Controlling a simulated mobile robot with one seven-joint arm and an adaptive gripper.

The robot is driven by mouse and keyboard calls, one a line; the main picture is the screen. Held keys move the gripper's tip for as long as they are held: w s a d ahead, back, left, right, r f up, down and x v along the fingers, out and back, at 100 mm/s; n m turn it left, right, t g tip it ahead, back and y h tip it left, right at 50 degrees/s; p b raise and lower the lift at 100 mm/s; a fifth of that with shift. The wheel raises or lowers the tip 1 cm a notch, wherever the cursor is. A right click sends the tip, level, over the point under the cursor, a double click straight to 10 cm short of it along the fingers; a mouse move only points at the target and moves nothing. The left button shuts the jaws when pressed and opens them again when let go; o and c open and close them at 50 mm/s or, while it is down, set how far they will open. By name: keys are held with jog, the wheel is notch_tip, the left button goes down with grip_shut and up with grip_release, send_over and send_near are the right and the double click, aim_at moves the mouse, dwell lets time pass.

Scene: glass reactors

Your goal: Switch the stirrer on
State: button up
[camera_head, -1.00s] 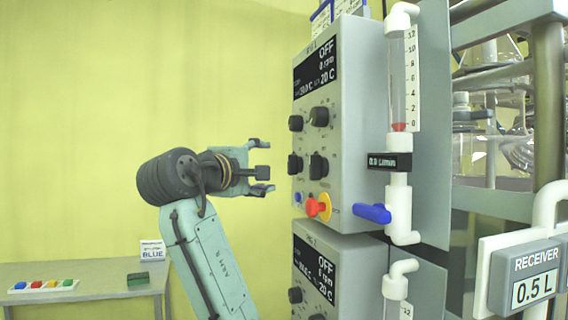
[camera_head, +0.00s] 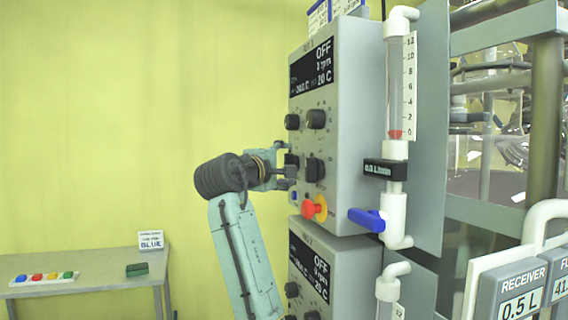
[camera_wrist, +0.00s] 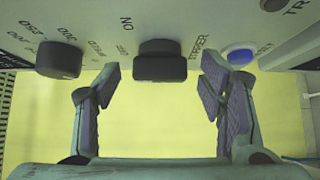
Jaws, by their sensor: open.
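The upper grey control box (camera_head: 345,190) has a dark display (camera_head: 311,68) reading OFF, 0 rpm and 20 C. Below it are two dark knobs and two black switches, the left switch (camera_head: 291,160) and the right switch (camera_head: 314,169). My gripper (camera_head: 282,166) is open at the box's front, by the left switch. In the wrist view my gripper (camera_wrist: 160,95) has a black switch (camera_wrist: 160,60) centred between its fingers, apart from both. Whether the fingertips reach the panel is unclear.
A red knob (camera_head: 309,208) on a yellow plate sits just below the switches. A blue button (camera_wrist: 240,55) lies beyond the right finger, and a round knob (camera_wrist: 58,58) beyond the left. A blue valve handle (camera_head: 366,219) juts out at right. A second control box (camera_head: 330,265) is below.

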jog(key=shift+c, duration=0.5)
jog(key=c, duration=1.1)
jog(key=shift+o, duration=0.2)
jog(key=shift+f+b, duration=0.2)
jog(key=shift+b, duration=0.2)
jog(key=shift+w+a+f+m+t+h+b, duration=0.1)
jog(key=shift+f+m+t+h+b, duration=0.2)
jog(key=shift+m+h+b, duration=1.6)
jog(key=shift+w+f+m+t+h+b, duration=0.15)
jog(key=shift+m+t+h+b, duration=0.35)
jog(key=shift+m+h, duration=1.45)
jog(key=shift+w+a+f+m+t+h+b, duration=0.15)
jog(key=shift+m+h+b, duration=1.1)
jog(key=shift+m, duration=1.6)
jog(key=shift+d+r+m, duration=0.1)
jog(key=shift+m, duration=0.3)
jog(key=o, duration=1.2)
jog(key=shift+c, duration=0.2)
